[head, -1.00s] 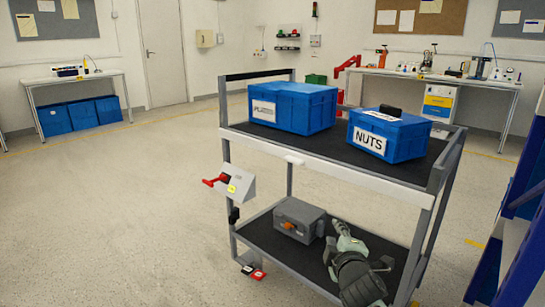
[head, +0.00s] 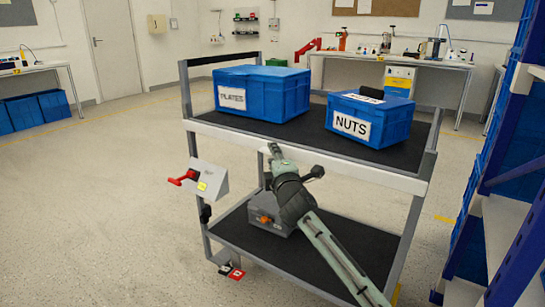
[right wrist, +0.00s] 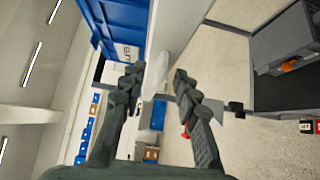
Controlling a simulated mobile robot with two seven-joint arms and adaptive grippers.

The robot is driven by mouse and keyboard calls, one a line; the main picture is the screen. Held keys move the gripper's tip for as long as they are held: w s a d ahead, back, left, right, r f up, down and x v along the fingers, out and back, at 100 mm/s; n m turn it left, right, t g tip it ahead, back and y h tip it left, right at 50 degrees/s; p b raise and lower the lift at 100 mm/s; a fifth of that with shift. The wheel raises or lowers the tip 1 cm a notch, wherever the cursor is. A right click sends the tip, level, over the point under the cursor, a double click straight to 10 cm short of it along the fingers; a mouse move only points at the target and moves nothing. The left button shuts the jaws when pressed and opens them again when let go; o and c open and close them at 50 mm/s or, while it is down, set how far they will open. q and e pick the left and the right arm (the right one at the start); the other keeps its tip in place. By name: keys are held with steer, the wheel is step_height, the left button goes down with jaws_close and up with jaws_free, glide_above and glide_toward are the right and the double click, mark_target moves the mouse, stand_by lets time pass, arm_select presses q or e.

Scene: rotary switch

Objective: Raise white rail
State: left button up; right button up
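The white rail (head: 385,177) runs along the front edge of the cart's upper shelf. In the right wrist view the rail (right wrist: 168,28) comes down from the top, and a rounded white piece at its lower end lies between my fingers. My right gripper (head: 274,150) is just at the front of the rail, left of its middle. In the right wrist view my right gripper (right wrist: 156,82) is open, a finger on each side, with gaps visible. Whether a finger touches the rail is unclear. My left gripper is not in view.
A blue bin (head: 262,94) and a NUTS bin (head: 368,118) stand on the upper shelf. A red-handled switch box (head: 209,180) sits at the cart's left post. A grey box with an orange knob (head: 265,219) is on the lower shelf, partly behind my arm. Blue racking (head: 513,130) stands right.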

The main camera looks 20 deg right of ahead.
steer(key=shift+w, duration=0.35)
jaws_close()
